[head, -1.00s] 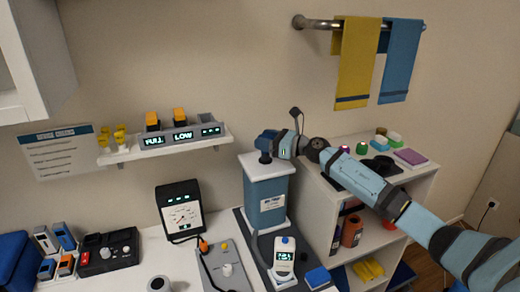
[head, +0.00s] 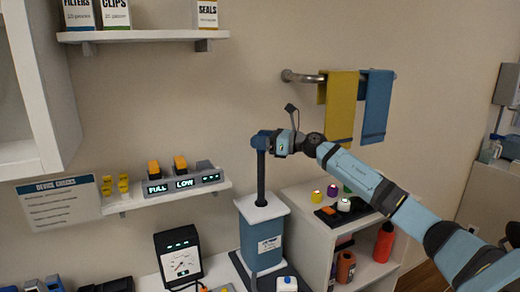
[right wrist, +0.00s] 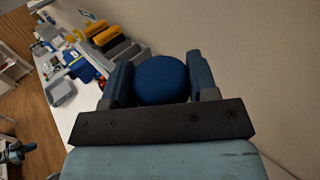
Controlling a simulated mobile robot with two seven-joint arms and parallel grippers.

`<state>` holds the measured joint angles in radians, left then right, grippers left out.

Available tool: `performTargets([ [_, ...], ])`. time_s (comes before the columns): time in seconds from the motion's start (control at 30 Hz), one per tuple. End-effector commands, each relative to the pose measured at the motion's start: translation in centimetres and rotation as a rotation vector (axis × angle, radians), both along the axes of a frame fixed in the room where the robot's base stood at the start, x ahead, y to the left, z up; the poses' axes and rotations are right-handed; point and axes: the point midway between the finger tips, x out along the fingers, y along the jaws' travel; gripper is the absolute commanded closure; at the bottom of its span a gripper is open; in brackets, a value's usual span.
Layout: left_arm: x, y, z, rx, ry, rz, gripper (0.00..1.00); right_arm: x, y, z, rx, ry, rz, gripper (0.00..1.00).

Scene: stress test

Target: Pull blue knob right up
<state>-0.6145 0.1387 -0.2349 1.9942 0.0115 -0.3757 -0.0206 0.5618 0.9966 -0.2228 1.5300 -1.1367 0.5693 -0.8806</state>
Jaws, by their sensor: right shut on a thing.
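My right gripper (head: 264,140) is shut on the blue knob. In the right wrist view, the round blue knob (right wrist: 162,80) sits between the two fingers. The knob is at the top of a dark upright rod (head: 261,178). The rod stands out of the white top of a blue and white pump box (head: 262,236) with a label on its front. In the head view the fingers mostly cover the knob. My left gripper is not in view.
A wall shelf (head: 165,198) with lit FULL and LOW displays is left of the rod. A gauge (head: 179,258) stands below it. A white shelf unit (head: 398,262) with small items is at right. Yellow (head: 340,105) and blue (head: 377,105) towels hang behind my arm.

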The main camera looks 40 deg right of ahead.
Motion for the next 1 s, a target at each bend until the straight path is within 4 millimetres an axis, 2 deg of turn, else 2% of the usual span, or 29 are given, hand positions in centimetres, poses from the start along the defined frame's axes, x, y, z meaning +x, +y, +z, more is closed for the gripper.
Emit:
performTargets([
  [0.03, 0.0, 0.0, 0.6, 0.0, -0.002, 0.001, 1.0, 0.0, -0.1, 1.2, 0.0, -0.005, -0.001, 0.89],
  [0.13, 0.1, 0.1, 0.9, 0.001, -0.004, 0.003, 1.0, 0.0, -0.1, 1.9, -0.001, -0.004, -0.001, 0.89],
  [0.6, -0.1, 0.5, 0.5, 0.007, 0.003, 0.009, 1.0, 0.0, -0.2, 2.5, 0.003, -0.006, -0.004, 0.89],
  [0.63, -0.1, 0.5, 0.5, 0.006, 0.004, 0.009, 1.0, 0.0, -0.2, 2.5, 0.003, -0.006, -0.004, 0.4],
  [0.7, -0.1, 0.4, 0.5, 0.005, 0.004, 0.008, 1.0, 0.0, -0.2, 2.5, 0.003, -0.006, -0.004, 0.24],
  [0.73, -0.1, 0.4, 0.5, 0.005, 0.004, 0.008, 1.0, 0.0, -0.2, 2.4, 0.002, -0.006, -0.003, 0.21],
  [1.0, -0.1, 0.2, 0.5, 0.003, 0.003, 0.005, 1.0, -0.1, -0.1, 2.1, 0.001, -0.002, -0.002, 0.21],
])
